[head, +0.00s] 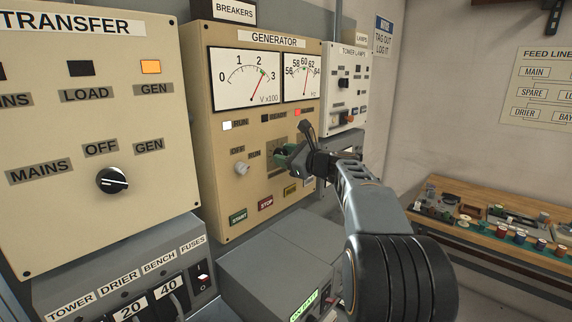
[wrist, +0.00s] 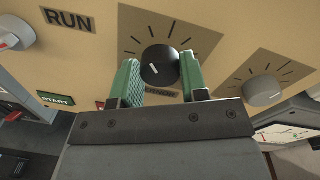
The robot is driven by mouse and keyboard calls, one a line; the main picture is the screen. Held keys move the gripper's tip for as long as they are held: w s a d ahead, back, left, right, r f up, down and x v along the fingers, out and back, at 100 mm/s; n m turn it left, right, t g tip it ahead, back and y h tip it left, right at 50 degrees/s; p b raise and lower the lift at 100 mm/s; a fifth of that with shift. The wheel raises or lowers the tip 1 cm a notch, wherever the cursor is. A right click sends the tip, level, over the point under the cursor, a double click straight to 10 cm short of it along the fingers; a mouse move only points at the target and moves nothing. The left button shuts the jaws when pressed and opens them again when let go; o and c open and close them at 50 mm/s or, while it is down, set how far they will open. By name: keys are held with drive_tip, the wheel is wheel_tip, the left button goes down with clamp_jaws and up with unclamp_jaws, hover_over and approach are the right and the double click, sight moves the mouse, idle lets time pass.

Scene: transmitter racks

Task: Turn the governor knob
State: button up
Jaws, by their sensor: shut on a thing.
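The black governor knob (wrist: 155,62) sits on the beige generator panel (head: 222,205), with a white pointer line and a ring of dark scale marks around it. The label below it is partly hidden by my gripper. My gripper (wrist: 161,72) has its green fingers on either side of the knob and is shut on it. In the head view my gripper (head: 288,156) reaches the panel from the right and hides the knob. The frequency gauge (head: 301,76) above has its needle near 60, and the voltage gauge (head: 245,78) reads between 2 and 3.
A second, light grey knob (wrist: 262,91) with its own scale is right of the governor knob. An OFF/RUN switch (head: 241,168) and green START (head: 238,217) and red STOP (head: 265,204) buttons are nearby. A grey cabinet (head: 265,270) juts out below. A cluttered wooden bench (head: 480,200) stands at right.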

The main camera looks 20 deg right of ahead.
drive_tip(key=shift+n+b, duration=0.5)
drive_tip(key=shift+n, duration=0.1)
drive_tip(key=o, duration=0.9)
drive_tip(key=b+v, duration=0.2)
drive_tip(key=v, duration=1.1)
drive_tip(key=shift+s+d+b, duration=0.15)
drive_tip(key=shift+s+b, duration=0.2)
drive_tip(key=shift+b, duration=0.05)
